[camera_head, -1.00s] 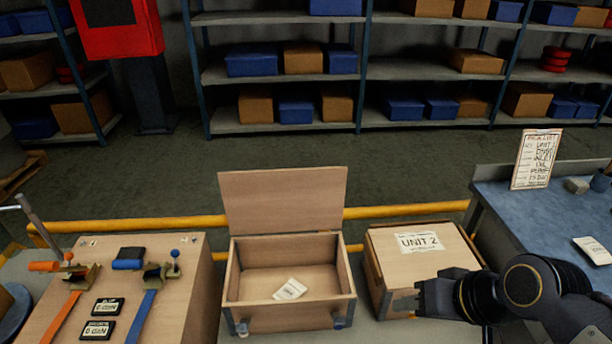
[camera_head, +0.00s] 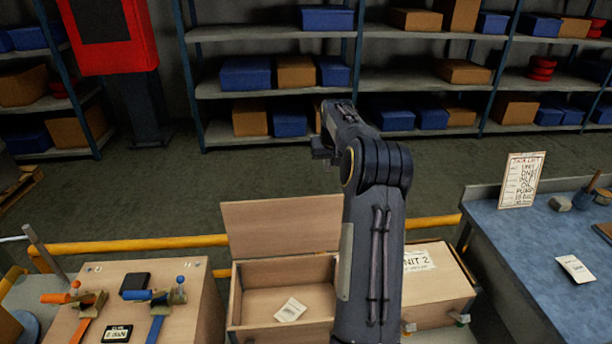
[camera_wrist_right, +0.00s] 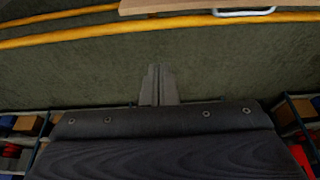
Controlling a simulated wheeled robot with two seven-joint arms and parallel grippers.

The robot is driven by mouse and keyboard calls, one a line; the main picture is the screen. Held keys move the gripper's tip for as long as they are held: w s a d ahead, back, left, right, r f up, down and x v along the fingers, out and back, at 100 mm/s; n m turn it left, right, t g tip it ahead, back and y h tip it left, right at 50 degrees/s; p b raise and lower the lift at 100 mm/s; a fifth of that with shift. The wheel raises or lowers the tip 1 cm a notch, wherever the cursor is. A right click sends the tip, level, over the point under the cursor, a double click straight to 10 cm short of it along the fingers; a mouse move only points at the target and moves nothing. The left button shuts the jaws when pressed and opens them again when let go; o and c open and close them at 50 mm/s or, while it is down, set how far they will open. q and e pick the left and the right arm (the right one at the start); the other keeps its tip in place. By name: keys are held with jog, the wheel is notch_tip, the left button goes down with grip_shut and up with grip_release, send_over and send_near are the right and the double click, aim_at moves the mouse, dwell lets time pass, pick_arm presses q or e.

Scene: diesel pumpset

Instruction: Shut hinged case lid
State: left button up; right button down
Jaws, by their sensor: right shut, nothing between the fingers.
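The open hinged case (camera_head: 287,274) stands in the middle of the head view. Its wooden lid (camera_head: 281,226) stands up at the back edge, and a white paper tag (camera_head: 290,310) lies inside. My right gripper (camera_head: 318,152) is shut and empty, raised above and behind the lid, apart from it. My right arm crosses in front of the case's right side and hides it. In the right wrist view the shut fingers (camera_wrist_right: 158,85) point toward the floor and a yellow rail, with a wooden edge (camera_wrist_right: 200,5) at the top. My left gripper is out of view.
A closed case marked Unit 2 (camera_head: 437,286) stands right of the open case, partly behind my arm. A wooden box with orange and blue levers (camera_head: 120,308) stands left. A yellow rail (camera_head: 140,243) runs behind. A blue bench (camera_head: 540,250) is at right.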

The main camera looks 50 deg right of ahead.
jog(key=p+x, duration=0.3)
jog(key=x, duration=0.7)
pick_arm(q)
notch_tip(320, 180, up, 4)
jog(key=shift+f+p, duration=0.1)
jog(key=shift+p, duration=0.25)
pick_arm(e)
jog(key=s+a, duration=0.1)
jog(key=s, duration=0.1)
jog(key=s+a, duration=0.1)
jog(key=shift+s+a+r, duration=0.15)
jog(key=shift+a+r, duration=0.15)
jog(key=shift+a, duration=0.05)
